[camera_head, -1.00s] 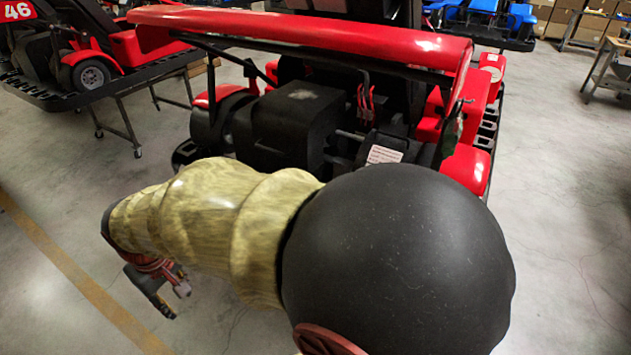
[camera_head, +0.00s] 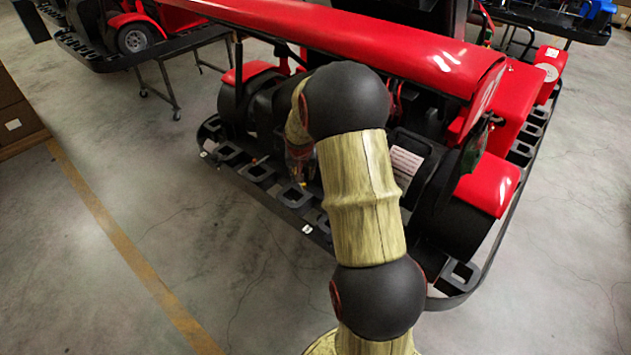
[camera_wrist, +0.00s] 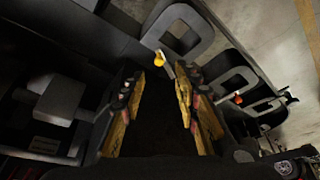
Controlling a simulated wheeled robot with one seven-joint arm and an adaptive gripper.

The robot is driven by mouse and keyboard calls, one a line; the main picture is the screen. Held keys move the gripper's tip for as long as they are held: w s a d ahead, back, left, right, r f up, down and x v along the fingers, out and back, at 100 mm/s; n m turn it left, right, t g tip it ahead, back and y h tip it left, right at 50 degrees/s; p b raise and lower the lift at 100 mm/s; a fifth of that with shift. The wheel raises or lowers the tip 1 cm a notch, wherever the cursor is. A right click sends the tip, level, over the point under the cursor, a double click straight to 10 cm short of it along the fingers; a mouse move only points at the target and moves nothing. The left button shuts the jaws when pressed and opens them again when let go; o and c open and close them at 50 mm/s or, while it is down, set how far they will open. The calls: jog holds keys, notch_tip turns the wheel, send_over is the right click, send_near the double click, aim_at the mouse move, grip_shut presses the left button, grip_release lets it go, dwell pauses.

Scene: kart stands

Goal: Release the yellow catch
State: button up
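The yellow catch (camera_wrist: 160,57) is a small yellow-orange piece in the wrist view, at the edge of a dark looped bumper frame (camera_wrist: 188,17). My gripper (camera_wrist: 160,88) is open, with its two yellow-and-black fingers apart and nothing clear between them. The catch shows just beyond the fingertips, between their lines. I cannot tell whether a finger touches it. In the head view my gripper (camera_head: 300,170) is low at the kart's near side, partly hidden by my arm.
A second, orange-red catch (camera_wrist: 238,98) sits on the frame to the right. A grey block (camera_wrist: 58,98) is at left in the wrist view. The red kart (camera_head: 340,38) stands close in front, with its black slotted frame (camera_head: 262,180) around it. Floor at left is clear.

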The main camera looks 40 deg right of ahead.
aim_at(304, 184)
jog(key=b+x, duration=0.1)
jog(key=x, duration=0.6)
jog(key=shift+f, duration=0.15)
jog(key=shift+c, duration=0.4)
grip_shut()
